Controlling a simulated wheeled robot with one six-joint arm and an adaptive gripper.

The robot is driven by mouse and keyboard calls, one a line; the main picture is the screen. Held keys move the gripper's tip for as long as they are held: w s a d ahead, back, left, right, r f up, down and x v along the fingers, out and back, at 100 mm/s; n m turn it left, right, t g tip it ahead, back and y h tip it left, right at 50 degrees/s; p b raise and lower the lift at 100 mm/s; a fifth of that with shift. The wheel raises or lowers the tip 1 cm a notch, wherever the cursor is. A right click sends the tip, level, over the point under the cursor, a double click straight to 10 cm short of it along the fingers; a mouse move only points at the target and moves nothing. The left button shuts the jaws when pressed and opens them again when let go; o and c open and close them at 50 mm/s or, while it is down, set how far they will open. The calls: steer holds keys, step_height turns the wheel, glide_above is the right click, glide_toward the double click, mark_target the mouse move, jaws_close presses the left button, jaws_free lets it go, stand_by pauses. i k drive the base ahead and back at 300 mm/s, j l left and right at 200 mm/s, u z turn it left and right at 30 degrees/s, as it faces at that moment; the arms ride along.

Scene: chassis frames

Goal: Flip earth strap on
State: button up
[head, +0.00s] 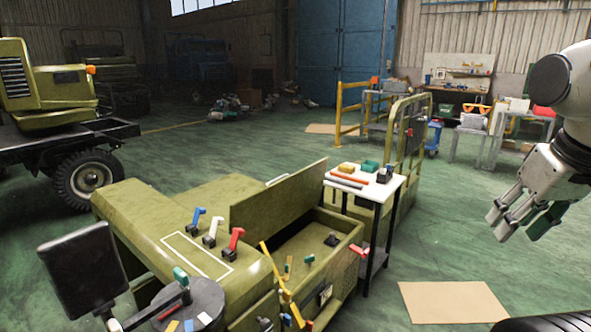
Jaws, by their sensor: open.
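I cannot tell which part is the earth strap; no label is readable. On the olive-green chassis (150,215) a blue lever (197,218), a white lever (213,231) and a red lever (234,240) stand in a row beside a pale outlined rectangle. An open compartment (300,250) to their right has a yellow bar (266,255) and small coloured handles at its edges. Another red handle (358,251) is on its right side. My gripper (520,220) is open at the right, far from the levers. A dark green piece shows at its fingers; whether it is part of them is unclear.
A white-topped stand (385,190) with coloured items is behind the compartment. A dark seat (85,268) and round drum (195,300) are at the front left. Yellow railings (345,110) stand behind.

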mark_target(287, 265)
steer(key=i+l+u, duration=0.15)
steer(key=l+u, duration=0.2)
steer(key=i+l+u, duration=0.15)
steer(key=l+u, duration=0.25)
